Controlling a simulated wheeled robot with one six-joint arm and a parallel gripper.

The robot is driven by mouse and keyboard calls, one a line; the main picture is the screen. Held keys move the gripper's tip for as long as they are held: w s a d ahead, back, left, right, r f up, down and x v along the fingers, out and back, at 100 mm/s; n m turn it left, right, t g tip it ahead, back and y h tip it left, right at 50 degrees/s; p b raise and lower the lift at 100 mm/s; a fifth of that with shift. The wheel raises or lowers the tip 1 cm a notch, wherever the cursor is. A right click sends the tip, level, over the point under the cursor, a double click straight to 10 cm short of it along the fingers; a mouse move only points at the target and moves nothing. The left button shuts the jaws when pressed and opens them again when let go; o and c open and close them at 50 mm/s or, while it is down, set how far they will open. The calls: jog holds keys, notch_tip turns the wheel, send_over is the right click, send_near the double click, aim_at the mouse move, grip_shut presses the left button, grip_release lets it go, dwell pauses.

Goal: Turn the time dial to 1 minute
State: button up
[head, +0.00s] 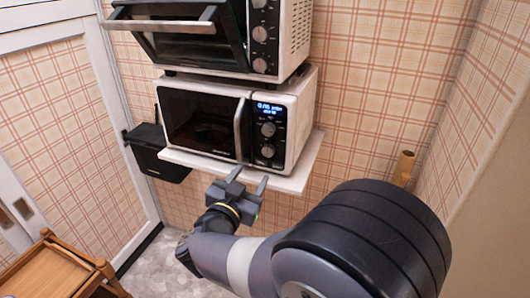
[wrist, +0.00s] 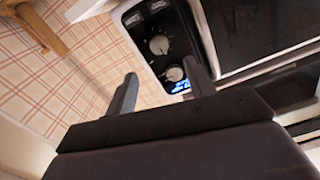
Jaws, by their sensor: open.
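A white microwave (head: 298,108) with a dark door stands on a white shelf. Its black control panel has a lit blue display (head: 270,108) at the top, an upper dial (head: 268,129) and a lower dial (head: 267,150). I cannot read which one is the time dial. In the wrist view the panel appears upside down, with the upper dial (wrist: 175,74) between my fingers in the picture, beside the right one, and the lower dial (wrist: 158,44) farther up. My gripper (head: 249,180) is open and empty, in front of and below the panel, apart from both dials.
A toaster oven (head: 292,35) with its door tilted open sits above the microwave. The white shelf edge (head: 290,184) is close to my gripper. A black box (head: 150,157) is at the left, a wooden cart (head: 55,262) at lower left. Free room lies right of the shelf.

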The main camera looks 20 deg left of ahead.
aim_at(267, 153)
jog(key=w, duration=0.3)
jog(key=w+p, duration=0.1)
jog(key=w, duration=0.3)
jog(key=w+d, duration=0.1)
jog(key=w, duration=0.2)
jog(key=shift+w+p, duration=0.2)
jog(key=shift+p, duration=0.2)
jog(key=c, duration=1)
jog(key=shift+o, duration=0.2)
jog(key=shift+b, duration=0.35)
